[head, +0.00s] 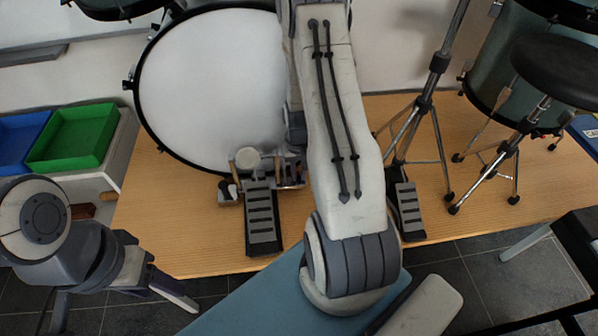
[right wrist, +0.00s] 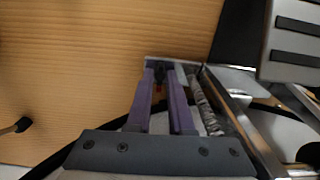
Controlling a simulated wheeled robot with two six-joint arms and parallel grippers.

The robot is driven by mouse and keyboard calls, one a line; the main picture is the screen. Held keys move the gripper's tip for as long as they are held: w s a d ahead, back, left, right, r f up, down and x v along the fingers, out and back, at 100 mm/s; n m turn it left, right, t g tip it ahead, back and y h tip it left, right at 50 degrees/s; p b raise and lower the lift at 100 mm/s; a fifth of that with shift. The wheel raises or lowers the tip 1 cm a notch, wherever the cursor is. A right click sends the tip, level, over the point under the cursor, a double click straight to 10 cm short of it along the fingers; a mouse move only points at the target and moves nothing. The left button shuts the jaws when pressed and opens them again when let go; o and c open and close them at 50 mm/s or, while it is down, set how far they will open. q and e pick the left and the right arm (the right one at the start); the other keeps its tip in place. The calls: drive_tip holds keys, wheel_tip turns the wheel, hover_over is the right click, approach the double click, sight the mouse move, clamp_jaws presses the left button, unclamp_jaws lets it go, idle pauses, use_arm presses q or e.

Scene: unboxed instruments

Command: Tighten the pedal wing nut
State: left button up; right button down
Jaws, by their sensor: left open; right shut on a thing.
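The bass drum pedal (head: 262,218) stands on the wooden platform in front of the white drum head, with its ribbed footboard toward me. In the right wrist view its metal frame (right wrist: 235,115) and a spring (right wrist: 205,105) show beside my fingers. My right gripper (right wrist: 161,75) has its purple fingers closed on a small dark piece at the frame's end, which I take to be the wing nut (right wrist: 160,73); the fingertips hide most of it. My left gripper (head: 172,290) is open and empty at the lower left, away from the pedal.
The bass drum (head: 212,85) stands behind the pedal. A second pedal (head: 408,208) and a tripod stand (head: 425,100) are to the right, with a black stool (head: 560,70). Green (head: 75,135) and blue (head: 18,138) bins are at the left. Bare platform lies left of the pedal.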

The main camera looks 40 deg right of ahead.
drive_tip(key=m+p, duration=0.1)
drive_tip(key=m, duration=0.3)
drive_tip(key=shift+m, duration=0.3)
drive_tip(key=m, duration=0.4)
drive_tip(key=shift+m+p, duration=0.3)
drive_tip(key=m, duration=0.4)
drive_tip(key=shift+m+p, duration=0.3)
drive_tip(key=shift+m, duration=1.9)
drive_tip(key=c, duration=0.8)
unclamp_jaws()
